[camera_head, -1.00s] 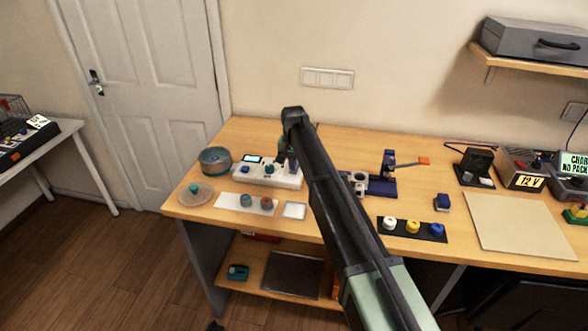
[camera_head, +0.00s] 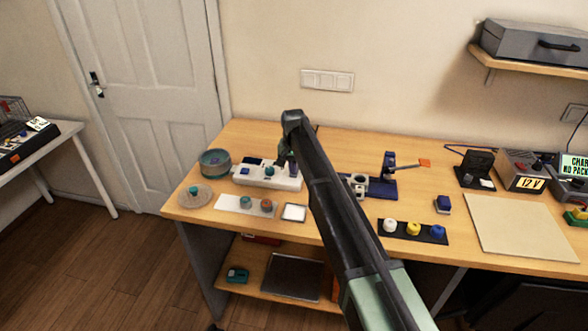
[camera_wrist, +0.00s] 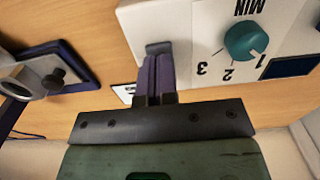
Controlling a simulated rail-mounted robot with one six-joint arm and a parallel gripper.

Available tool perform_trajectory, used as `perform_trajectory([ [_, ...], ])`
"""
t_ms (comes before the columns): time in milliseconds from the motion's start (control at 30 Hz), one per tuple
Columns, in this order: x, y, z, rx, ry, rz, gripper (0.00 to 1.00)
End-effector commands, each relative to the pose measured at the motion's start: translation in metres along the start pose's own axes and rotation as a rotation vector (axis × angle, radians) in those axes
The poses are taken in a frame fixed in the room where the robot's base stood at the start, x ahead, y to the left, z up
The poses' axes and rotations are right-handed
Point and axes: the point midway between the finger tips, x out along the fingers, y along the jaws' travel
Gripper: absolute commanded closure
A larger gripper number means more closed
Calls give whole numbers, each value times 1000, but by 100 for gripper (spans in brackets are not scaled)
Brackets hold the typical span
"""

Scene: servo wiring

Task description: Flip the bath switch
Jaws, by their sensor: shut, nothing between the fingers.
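A white control unit (camera_head: 262,180) stands at the left of the bench, with a blue button (camera_head: 245,171), a teal knob (camera_head: 269,171) and a dark display (camera_head: 252,161). Its panel fills the upper right of the wrist view, with the knob (camera_wrist: 245,41) on a dial marked 1, 2, 3 and MIN. My gripper (camera_wrist: 158,58) is shut and empty, pointing down at the panel's edge. A small grey piece shows at its fingertips; I cannot tell whether it is the bath switch or part of the fingers. A round teal bath (camera_head: 215,162) sits left of the unit.
A round lid (camera_head: 195,196) and a white strip with two knobs (camera_head: 234,204) lie in front of the unit. A blue fixture (camera_head: 382,188) stands just right of my arm. A black tray (camera_head: 407,234) holds coloured caps. A bare board (camera_head: 525,226) lies farther right.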

Motion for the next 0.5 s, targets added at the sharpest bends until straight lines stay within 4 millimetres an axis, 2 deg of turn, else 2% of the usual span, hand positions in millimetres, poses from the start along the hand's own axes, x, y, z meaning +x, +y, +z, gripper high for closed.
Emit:
perform_trajectory([
  [33, -11, 0, 0, 0, 0, 0, 100],
  [500, -61, 0, 0, 0, 0, 0, 100],
])
